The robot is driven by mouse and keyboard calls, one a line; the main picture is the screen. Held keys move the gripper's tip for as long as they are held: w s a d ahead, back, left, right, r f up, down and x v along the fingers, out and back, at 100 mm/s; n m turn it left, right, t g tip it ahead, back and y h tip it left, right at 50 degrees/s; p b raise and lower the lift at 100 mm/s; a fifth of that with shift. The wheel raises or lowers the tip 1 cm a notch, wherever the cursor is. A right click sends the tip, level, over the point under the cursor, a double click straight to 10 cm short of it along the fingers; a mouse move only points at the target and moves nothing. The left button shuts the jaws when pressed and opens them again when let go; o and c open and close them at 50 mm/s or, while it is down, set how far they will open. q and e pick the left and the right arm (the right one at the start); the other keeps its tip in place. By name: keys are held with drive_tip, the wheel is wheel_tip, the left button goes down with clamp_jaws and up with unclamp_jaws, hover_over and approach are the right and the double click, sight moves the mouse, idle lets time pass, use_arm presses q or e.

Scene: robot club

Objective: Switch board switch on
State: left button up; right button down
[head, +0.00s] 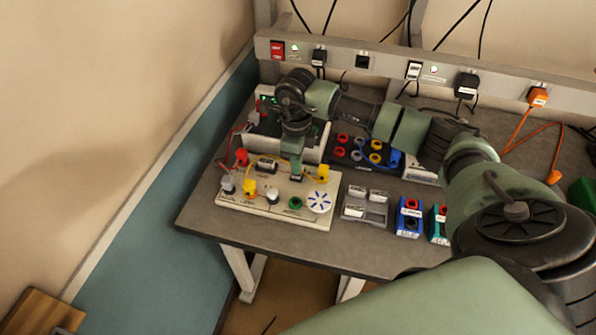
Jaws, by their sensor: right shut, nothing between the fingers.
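The cream board (240,204) lies near the left front of the grey workbench. It carries a black block (267,166), a white round part (272,196), a green round part (295,203) and a white disc with blue marks (319,201). Red and yellow plugs with wires sit along its edges. My right gripper (296,178) points down over the board's middle, right of the black block. It is shut and empty. I cannot tell whether it touches the board. It hides the spot under it, and I cannot make out the switch or its position. My left gripper is out of view.
A grey tray (351,213) and a blue block (409,229) stand right of the board. Behind are a panel with coloured sockets (341,139) and a rail (390,60) with plugs. An orange cord (524,136) hangs at right. The bench's front strip is clear.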

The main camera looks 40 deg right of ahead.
drive_tip(key=shift+f+b, duration=0.8)
drive_tip(key=shift+f, duration=0.15)
idle(0.9)
drive_tip(key=shift+r, duration=0.1)
drive_tip(key=shift+r+p, duration=2.05)
drive_tip(key=shift+r, duration=1.45)
drive_tip(key=shift+f, duration=0.1)
